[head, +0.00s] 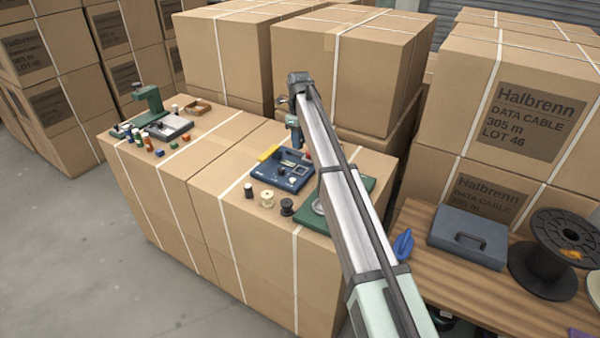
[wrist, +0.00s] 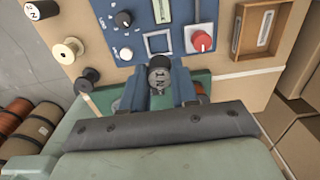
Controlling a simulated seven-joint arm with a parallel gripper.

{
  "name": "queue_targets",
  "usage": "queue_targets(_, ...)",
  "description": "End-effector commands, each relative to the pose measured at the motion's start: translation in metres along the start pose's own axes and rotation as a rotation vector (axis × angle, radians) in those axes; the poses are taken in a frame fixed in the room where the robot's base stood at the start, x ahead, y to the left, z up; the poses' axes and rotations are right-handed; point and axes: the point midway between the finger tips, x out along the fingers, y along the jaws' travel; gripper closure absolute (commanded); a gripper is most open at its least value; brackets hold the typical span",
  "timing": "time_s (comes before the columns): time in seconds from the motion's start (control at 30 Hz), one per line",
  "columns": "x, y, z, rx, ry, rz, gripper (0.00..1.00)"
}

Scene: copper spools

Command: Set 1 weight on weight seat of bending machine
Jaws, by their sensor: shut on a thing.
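My gripper (wrist: 160,88) is shut on a dark round weight (wrist: 160,74) marked "1 N" in the wrist view. The weight is held between the two blue-grey fingers, just in front of a blue machine panel (wrist: 128,18). I cannot tell which part is the weight seat. Another dark weight (wrist: 42,9) with a white label stands left of the panel.
A cream spool (wrist: 68,50) and a dark spool (wrist: 88,77) stand left of the gripper. A green base (head: 312,217) lies beside the blue machine, partly behind my arm. A wooden tray (wrist: 236,28) sits right of the panel. Tall cartons (head: 365,50) stand behind.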

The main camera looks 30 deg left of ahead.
Motion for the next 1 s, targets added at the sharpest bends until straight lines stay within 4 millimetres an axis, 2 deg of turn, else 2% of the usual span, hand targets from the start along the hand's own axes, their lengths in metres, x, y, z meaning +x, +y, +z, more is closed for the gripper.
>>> queue_targets(0.03,-0.004,-0.003,-0.007,-0.013,0.001,0.001,1.0)
queue_targets(0.37,0.0,0.003,-0.007,-0.145,0.013,0.018,1.0)
queue_targets(0.47,0.008,0.003,-0.008,-0.152,0.013,0.018,1.0)
queue_targets(0.73,0.05,0.004,-0.009,-0.152,0.014,0.019,1.0)
queue_targets(1.0,0.072,0.004,-0.008,-0.152,0.013,0.018,1.0)
